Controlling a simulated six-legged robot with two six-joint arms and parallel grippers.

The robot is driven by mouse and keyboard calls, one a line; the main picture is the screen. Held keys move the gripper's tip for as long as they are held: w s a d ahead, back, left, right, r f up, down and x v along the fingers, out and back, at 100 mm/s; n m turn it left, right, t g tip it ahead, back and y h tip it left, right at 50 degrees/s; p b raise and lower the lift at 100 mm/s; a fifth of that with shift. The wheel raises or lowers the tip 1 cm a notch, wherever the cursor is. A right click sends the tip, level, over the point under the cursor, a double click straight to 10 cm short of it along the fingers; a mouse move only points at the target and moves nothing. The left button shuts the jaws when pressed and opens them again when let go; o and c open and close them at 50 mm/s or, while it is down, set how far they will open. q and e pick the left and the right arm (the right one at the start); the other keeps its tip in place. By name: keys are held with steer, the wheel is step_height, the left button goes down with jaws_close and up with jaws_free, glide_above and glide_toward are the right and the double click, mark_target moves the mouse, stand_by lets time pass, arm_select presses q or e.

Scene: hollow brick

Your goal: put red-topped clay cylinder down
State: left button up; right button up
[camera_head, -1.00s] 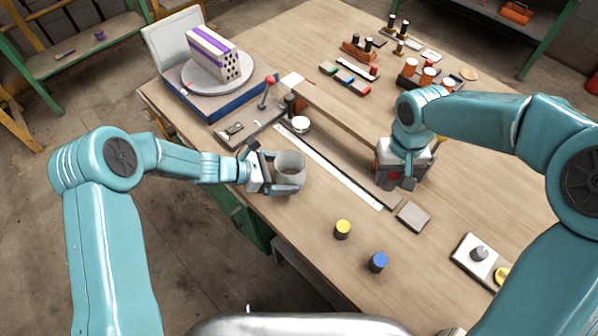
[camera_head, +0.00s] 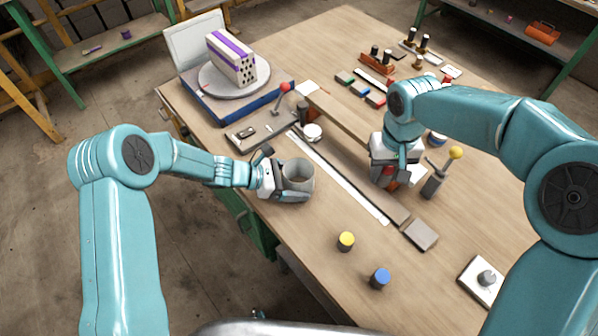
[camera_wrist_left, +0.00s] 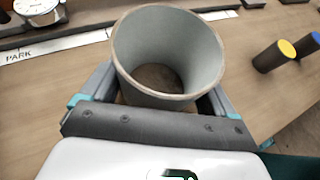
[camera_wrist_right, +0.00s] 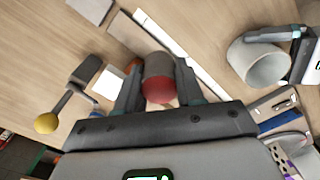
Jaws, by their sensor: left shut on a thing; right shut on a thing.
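The red-topped clay cylinder (camera_wrist_right: 158,80) is between the fingers of my right gripper (camera_wrist_right: 158,92), which is shut on it. In the head view my right gripper (camera_head: 392,178) is over the table's right half, beside the long wooden strip, and mostly hides the cylinder; a bit of red shows. I cannot tell whether the cylinder touches the table. My left gripper (camera_head: 290,184) is shut on a grey hollow cylinder (camera_head: 301,172), open at the top, at the table's front left edge. This hollow cylinder also shows in the left wrist view (camera_wrist_left: 168,92).
A yellow-topped cylinder (camera_head: 346,241) and a blue-topped cylinder (camera_head: 380,278) stand near the front edge. A yellow-knobbed lever (camera_head: 434,184) stands close right of my right gripper. A white strip (camera_head: 345,182) and a grey block (camera_head: 420,234) lie between.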

arm_select(q)
steer(key=shift+a+f, duration=0.1)
steer(key=shift+a, duration=0.05)
arm_select(e)
steer(key=w+a+r+n, duration=0.1)
steer(key=a+r+n, duration=0.2)
steer(key=a, duration=0.6)
steer(key=w+a+r+n, duration=0.2)
steer(key=a+r, duration=0.2)
steer(key=a, duration=0.4)
step_height(320, 180, down, 10)
steer(key=shift+a+r, duration=0.15)
steer(key=shift+a, duration=0.1)
arm_select(q)
steer(key=shift+s, duration=0.1)
arm_select(e)
steer(key=shift+s, duration=0.1)
steer(key=shift+f, duration=0.6)
steer(key=o, duration=1.1)
